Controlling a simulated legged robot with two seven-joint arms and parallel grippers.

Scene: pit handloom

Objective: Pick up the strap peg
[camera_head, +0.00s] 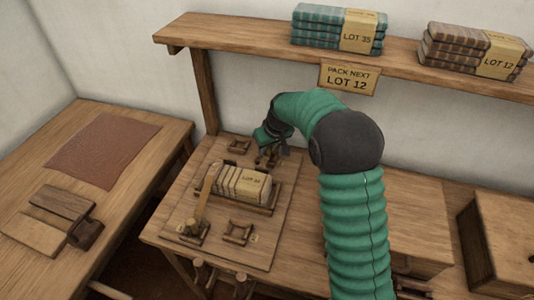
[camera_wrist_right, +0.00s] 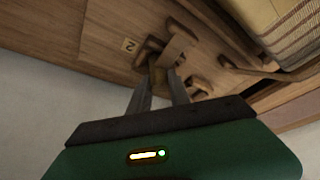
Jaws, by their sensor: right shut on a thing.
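The strap peg (camera_wrist_right: 172,48) is a small brown wooden piece, seen in the right wrist view between my fingertips. My right gripper (camera_wrist_right: 160,80) is shut on it, close over the wooden board. In the head view my right gripper (camera_head: 270,152) is at the far right part of the board, behind the bundle, and mostly hides the peg. A striped cloth bundle (camera_head: 240,184) with a tan label sits in a wooden tray at the board's middle. A light strap (camera_head: 207,192) stands at its left end. I cannot tell whether the peg is clear of its holder. My left gripper is not in view.
Wooden holders stand on the board (camera_head: 262,252), one at the front (camera_head: 237,232) and one at the back (camera_head: 239,147). A shelf (camera_head: 240,41) with folded cloth stacks and a LOT 12 sign (camera_head: 348,79) hangs above. A side table (camera_head: 85,190) is at left.

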